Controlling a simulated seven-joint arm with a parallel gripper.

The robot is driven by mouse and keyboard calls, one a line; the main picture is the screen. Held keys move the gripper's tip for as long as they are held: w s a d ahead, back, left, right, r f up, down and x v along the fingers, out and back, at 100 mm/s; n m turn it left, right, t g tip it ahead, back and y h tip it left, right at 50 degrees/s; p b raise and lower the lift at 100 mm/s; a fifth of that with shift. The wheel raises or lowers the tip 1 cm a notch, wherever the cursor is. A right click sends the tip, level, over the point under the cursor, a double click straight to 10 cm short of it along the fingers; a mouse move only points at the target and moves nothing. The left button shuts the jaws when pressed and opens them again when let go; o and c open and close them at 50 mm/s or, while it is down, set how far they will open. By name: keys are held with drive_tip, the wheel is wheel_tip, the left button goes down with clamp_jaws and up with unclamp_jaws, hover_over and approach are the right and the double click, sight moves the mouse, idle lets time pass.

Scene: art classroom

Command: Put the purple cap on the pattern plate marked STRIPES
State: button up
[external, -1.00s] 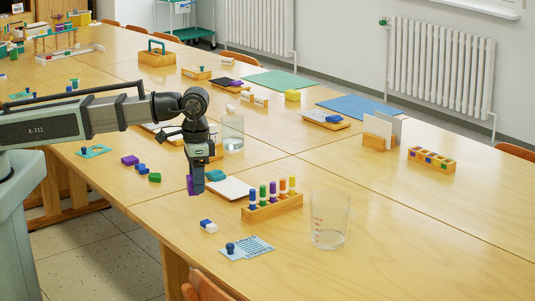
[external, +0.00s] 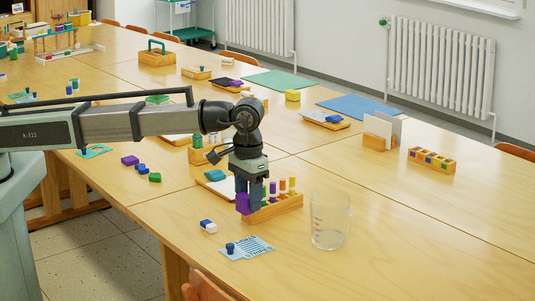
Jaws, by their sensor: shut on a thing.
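My gripper (external: 249,205) is shut on the purple cap (external: 243,203) and holds it in the air in front of the wooden rack (external: 275,210) of coloured pegs. A light blue pattern plate (external: 257,246) with dark printing lies near the front edge, below and a little right of my gripper. A small dark blue peg-like piece (external: 230,248) stands on its left part. The plate's lettering is too small to read surely. Another teal plate (external: 95,152) lies farther left, partly behind my arm.
A blue and white eraser-like block (external: 208,226) lies left of the plate. A clear beaker (external: 329,222) stands right of the rack. Purple (external: 130,160), blue and green blocks lie left. The table right of the beaker is clear.

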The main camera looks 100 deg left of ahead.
sight(249, 247)
drive_tip(key=shift+f, duration=4.95)
drive_tip(key=shift+f, duration=0.1)
drive_tip(key=o, duration=1)
wheel_tip(249, 247, up, 12)
drive_tip(key=shift+r, duration=0.1)
